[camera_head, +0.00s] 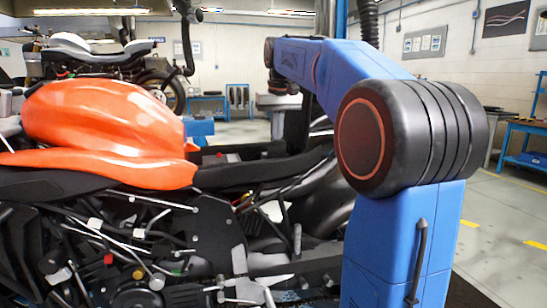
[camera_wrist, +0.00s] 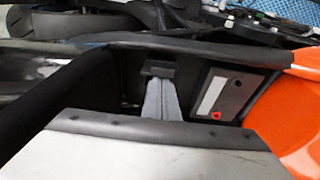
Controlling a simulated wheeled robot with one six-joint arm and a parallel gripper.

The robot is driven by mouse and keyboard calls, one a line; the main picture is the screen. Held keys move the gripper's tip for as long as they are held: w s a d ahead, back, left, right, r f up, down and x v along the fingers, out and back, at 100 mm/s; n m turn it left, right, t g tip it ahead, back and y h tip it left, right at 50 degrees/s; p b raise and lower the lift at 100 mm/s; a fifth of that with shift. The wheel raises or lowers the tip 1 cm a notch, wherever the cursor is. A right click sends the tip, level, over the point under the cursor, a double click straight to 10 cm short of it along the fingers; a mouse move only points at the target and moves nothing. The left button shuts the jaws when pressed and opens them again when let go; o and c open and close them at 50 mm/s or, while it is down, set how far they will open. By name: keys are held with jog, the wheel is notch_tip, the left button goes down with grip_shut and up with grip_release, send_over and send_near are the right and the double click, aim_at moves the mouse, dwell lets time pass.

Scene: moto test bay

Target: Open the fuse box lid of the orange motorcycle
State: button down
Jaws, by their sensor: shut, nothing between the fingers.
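The orange motorcycle (camera_head: 110,120) fills the left of the head view; its orange bodywork (camera_wrist: 290,110) also shows at the right of the wrist view. In the wrist view, a dark panel (camera_wrist: 230,90) with a pale strip and a red spot lies in a recess beside this bodywork; it looks like the fuse box area. I cannot tell whether its lid is open. My gripper (camera_wrist: 160,72) is shut and empty, its grey fingers reaching into the recess, left of the panel. Contact is unclear. The head view does not show my fingertips clearly.
The black seat edge (camera_wrist: 75,95) borders the recess on the left, and a dark rail runs along its far side. A second motorcycle (camera_head: 90,60) stands behind. A blue bench (camera_head: 530,145) is at the far right. The floor at right looks clear.

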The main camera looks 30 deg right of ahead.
dwell(0.3)
jog(key=shift+w+d+r, duration=0.15)
jog(key=shift+w+r, duration=0.35)
jog(key=shift+r, duration=0.35)
jog(key=shift+w+d+r, duration=0.1)
jog(key=shift+w+r, duration=0.35)
jog(key=shift+r, duration=0.35)
jog(key=shift+w+d+r, duration=0.15)
jog(key=shift+w+r, duration=0.35)
jog(key=shift+r, duration=0.35)
jog(key=shift+s, duration=0.1)
